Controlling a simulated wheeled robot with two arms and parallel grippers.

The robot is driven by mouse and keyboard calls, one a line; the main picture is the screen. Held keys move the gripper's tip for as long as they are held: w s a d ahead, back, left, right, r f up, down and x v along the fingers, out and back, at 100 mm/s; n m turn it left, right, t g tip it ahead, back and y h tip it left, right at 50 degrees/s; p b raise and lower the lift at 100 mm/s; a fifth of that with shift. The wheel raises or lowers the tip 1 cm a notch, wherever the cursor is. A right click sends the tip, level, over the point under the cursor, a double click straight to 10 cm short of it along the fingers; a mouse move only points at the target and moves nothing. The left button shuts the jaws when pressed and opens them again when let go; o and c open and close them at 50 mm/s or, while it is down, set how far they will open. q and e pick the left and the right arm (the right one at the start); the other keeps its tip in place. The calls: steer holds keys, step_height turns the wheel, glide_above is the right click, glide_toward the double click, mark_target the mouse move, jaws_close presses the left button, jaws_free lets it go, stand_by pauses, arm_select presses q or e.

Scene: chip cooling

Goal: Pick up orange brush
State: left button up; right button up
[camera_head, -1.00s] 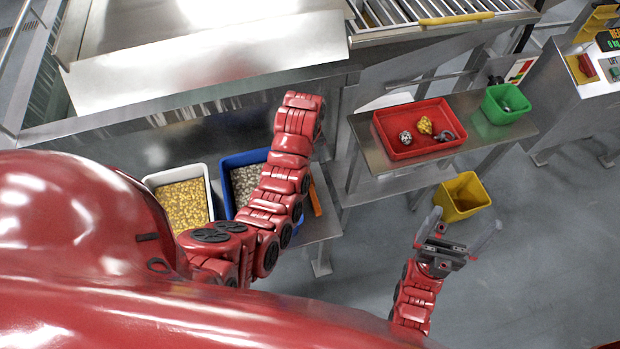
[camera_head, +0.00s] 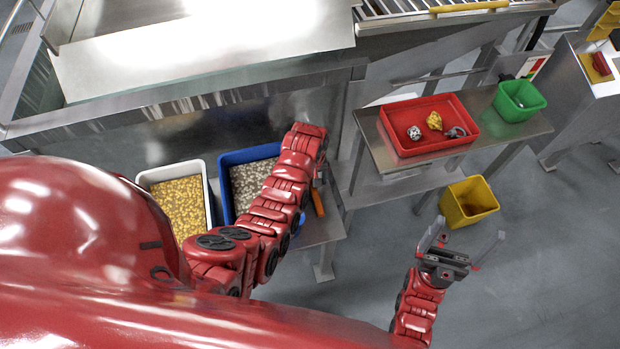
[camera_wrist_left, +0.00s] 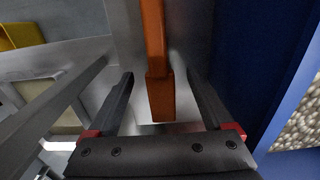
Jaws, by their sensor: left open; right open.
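The orange brush (camera_head: 317,202) shows as a narrow orange strip beside the blue bin, at the right edge of the low metal table. In the left wrist view its long orange handle (camera_wrist_left: 155,45) runs down from the top, with a thicker end near the gripper. My left gripper (camera_wrist_left: 160,76) is open, one finger on each side of the handle, with gaps showing. I cannot tell whether the handle is at fingertip depth. In the head view my left arm mostly hides this gripper. My right gripper (camera_head: 463,238) is open and empty, over the floor at right.
A blue bin (camera_head: 250,153) of grey chips and a white bin (camera_head: 172,169) of yellow chips stand on the low table. A red tray (camera_head: 387,122) with several pieces and a green bin (camera_head: 521,99) stand on a side table. A yellow bin (camera_head: 469,202) is below.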

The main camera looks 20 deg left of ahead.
arm_select(q)
steer(key=shift+d+f, duration=0.1)
steer(key=shift+f, duration=1.35)
jaws_close()
